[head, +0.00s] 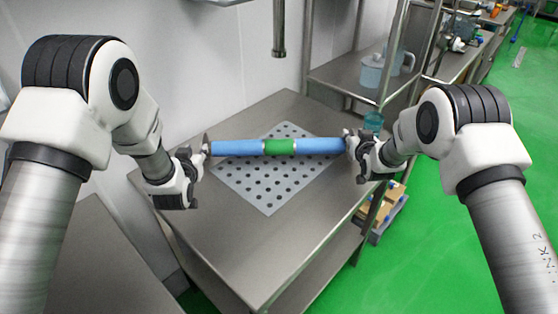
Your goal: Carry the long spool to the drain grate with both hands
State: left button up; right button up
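The long spool (235,147) is a blue rod with a green band at its middle and pale rings beside the band. It lies level across the picture over the far part of the drain grate (268,190), a pale perforated plate on the steel table. I cannot tell if it touches the grate or hangs just above it. My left gripper (206,150) is shut on the spool's left end. My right gripper (349,142) is shut on its right end. The fingertips are small and partly hidden at both ends.
The steel table (225,245) is bare around the grate. A wall stands behind it, with a pipe (279,28) hanging above. A steel shelf with a pale blue jug (372,72) is at the back right. Crates (376,215) stand on the green floor at right.

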jog(key=v, duration=1.1)
jog(key=shift+s, duration=0.4)
jog(key=shift+r, duration=0.15)
